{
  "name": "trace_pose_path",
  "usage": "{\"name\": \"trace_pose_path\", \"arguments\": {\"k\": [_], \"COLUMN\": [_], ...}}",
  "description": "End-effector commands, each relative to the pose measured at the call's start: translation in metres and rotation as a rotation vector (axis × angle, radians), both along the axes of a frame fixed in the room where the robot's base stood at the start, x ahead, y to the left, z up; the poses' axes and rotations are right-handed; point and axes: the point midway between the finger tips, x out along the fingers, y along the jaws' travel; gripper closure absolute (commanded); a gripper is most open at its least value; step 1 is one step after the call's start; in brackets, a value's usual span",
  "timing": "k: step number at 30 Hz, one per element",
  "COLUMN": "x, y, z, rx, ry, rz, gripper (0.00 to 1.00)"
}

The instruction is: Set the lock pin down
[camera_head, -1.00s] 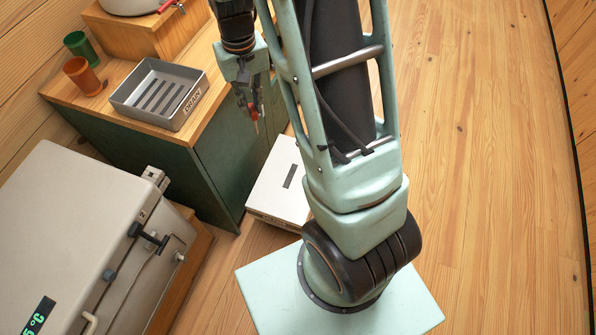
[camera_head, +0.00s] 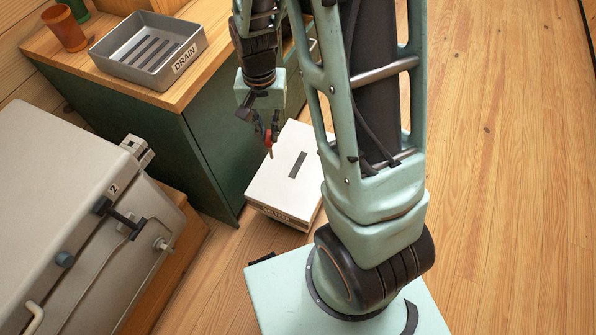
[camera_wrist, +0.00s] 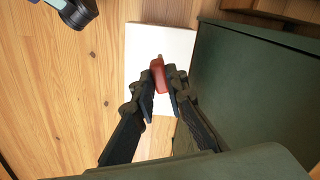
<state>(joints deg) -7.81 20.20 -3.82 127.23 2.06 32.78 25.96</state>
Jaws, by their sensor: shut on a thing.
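The lock pin shows as a small red piece (camera_wrist: 158,75) between my fingertips in the wrist view; its red end (camera_head: 268,141) also shows in the head view. My gripper (camera_wrist: 160,88) is shut on it and points down. The fingers partly cover the pin, and its lower end is hard to make out. A white box (camera_wrist: 145,45) with a dark slot in its top stands on the floor behind the pin in the wrist view. In the head view this white box (camera_head: 275,186) lies just below and right of the gripper; the pin seems apart from it.
A green cabinet (camera_head: 215,150) with a wooden top stands left of the white box, carrying a grey DRAIN tray (camera_head: 110,60) and an orange cup (camera_head: 66,28). A beige case (camera_head: 60,190) with latches sits lower left. Wooden floor (camera_head: 500,150) is clear at right.

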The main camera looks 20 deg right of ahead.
Motion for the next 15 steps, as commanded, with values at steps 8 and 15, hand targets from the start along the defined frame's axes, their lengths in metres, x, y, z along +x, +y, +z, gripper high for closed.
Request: {"name": "trace_pose_path", "arguments": {"k": [8, 15], "x": [-0.017, -0.032], "y": [0.008, 0.014], "z": [-0.07, -0.121], "rx": [0.001, 0.0], "ry": [-0.001, -0.001], "rz": [-0.124, -0.232], "gripper": [1.0, 1.0]}}
